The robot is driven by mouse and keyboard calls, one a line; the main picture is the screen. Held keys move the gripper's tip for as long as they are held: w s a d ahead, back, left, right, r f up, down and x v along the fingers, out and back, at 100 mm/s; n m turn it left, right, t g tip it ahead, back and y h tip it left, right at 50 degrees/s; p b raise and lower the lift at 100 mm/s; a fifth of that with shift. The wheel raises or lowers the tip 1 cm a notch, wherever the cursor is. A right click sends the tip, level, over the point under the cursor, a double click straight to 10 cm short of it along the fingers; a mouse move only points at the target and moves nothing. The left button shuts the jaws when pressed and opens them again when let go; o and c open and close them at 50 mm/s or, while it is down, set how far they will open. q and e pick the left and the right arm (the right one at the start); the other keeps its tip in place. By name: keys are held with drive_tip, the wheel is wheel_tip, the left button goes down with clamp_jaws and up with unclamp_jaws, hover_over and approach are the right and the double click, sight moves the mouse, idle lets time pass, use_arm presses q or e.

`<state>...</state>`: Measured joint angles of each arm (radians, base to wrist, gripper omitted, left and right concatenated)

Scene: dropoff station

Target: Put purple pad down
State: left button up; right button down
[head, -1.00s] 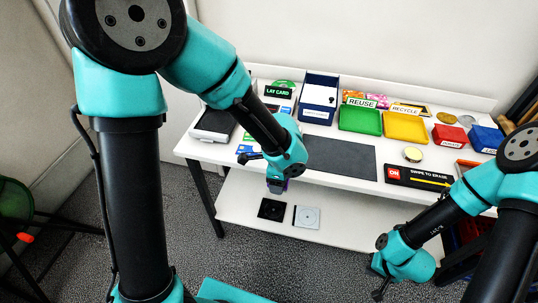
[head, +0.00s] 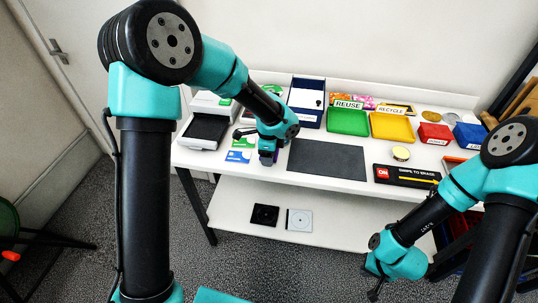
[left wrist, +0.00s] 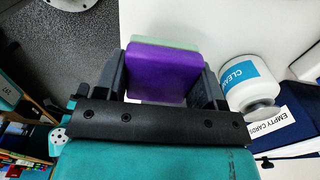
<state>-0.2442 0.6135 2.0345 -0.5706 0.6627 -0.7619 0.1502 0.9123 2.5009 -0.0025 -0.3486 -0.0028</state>
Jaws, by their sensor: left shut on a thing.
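The purple pad (left wrist: 157,72) fills the space between the fingers of my left gripper in the left wrist view. It has a pale green layer along its far edge. My left gripper (head: 267,156) is shut on the pad. In the head view only a small dark purple bit of the pad shows under the gripper, near the table's front edge and left of the dark grey mat (head: 326,160). I cannot tell whether the pad touches the table. My right gripper (head: 374,288) hangs low at the right, in front of the table; its fingers are too small to read.
Blue and green cards (head: 239,152) lie left of my left gripper. A blue bin (head: 307,115) stands behind, beside green (head: 347,120) and yellow trays (head: 391,126). The mat is bare.

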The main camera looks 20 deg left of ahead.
use_arm(q)
drive_tip(key=shift+w+a, duration=0.3)
drive_tip(key=shift+w, duration=0.65)
drive_tip(key=shift+f, duration=0.1)
drive_tip(key=shift+w+a, duration=0.1)
drive_tip(key=shift+w, duration=0.25)
drive_tip(key=shift+f, duration=1.75)
drive_tip(key=shift+f, duration=0.2)
drive_tip(key=shift+f, duration=0.1)
